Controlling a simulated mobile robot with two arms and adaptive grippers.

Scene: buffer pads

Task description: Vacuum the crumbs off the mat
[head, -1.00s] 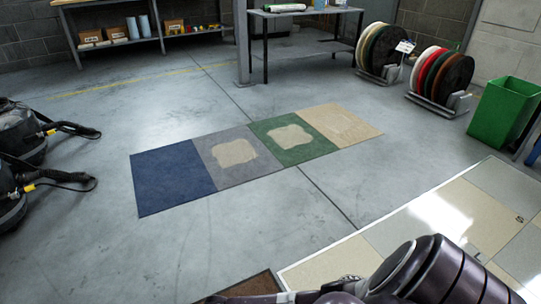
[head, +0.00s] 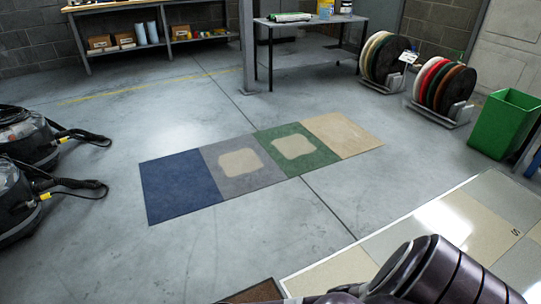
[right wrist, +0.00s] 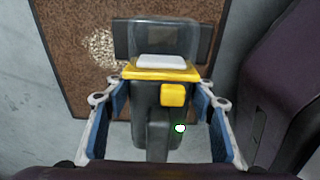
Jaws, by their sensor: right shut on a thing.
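A brown mat (right wrist: 70,75) with a dark border lies on the floor in the right wrist view. A corner of a brown mat (head: 258,292) shows at the bottom of the head view. A patch of pale crumbs (right wrist: 102,48) lies on the mat, left of the vacuum's front end. My right gripper (right wrist: 158,108) is shut on a handheld vacuum (right wrist: 150,100), dark grey with a yellow band, a yellow button and a clear front cup. The vacuum's front is over the mat; whether it touches is unclear. My left gripper is out of view.
Blue, grey, green and tan mats (head: 180,188) lie in a row on the floor. A tiled pale panel (head: 400,240) is at right. Black floor machines (head: 25,140) stand at left, a green bin (head: 505,122) at right. A workbench (head: 310,30) and shelf stand behind.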

